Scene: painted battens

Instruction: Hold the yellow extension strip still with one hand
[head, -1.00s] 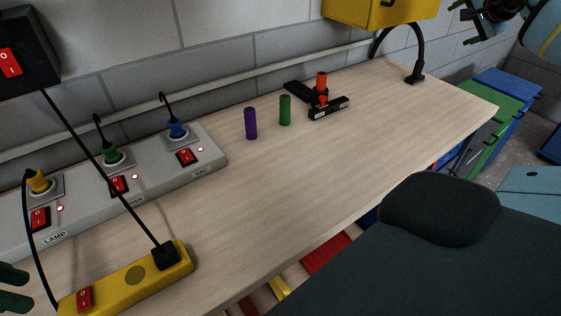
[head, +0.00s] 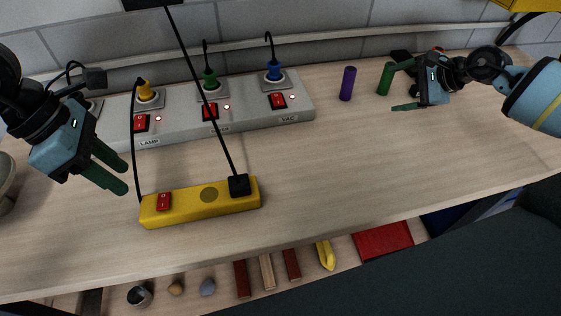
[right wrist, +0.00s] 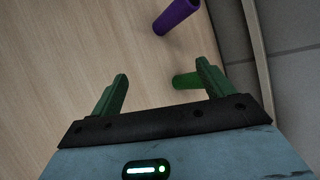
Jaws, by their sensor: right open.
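The yellow extension strip (head: 215,203) lies on the bench near its front edge, with a red rocker switch (head: 163,201) at its left end and a black plug (head: 239,185) at its right end. My left gripper (head: 126,179) is open and empty, to the left of the strip and apart from it, its fingers pointing towards the strip's left end. My right gripper (head: 395,88) is open at the back right, far from the strip. In the right wrist view its fingers (right wrist: 162,82) are apart, with a green cylinder (right wrist: 187,80) near the right-hand finger.
A grey outlet panel (head: 180,130) with yellow, green and blue plugs and red switches stands along the wall. A black cord runs up from the strip's plug; another reaches its left end. A purple cylinder (head: 347,84) stands right of the panel. The bench right of the strip is clear.

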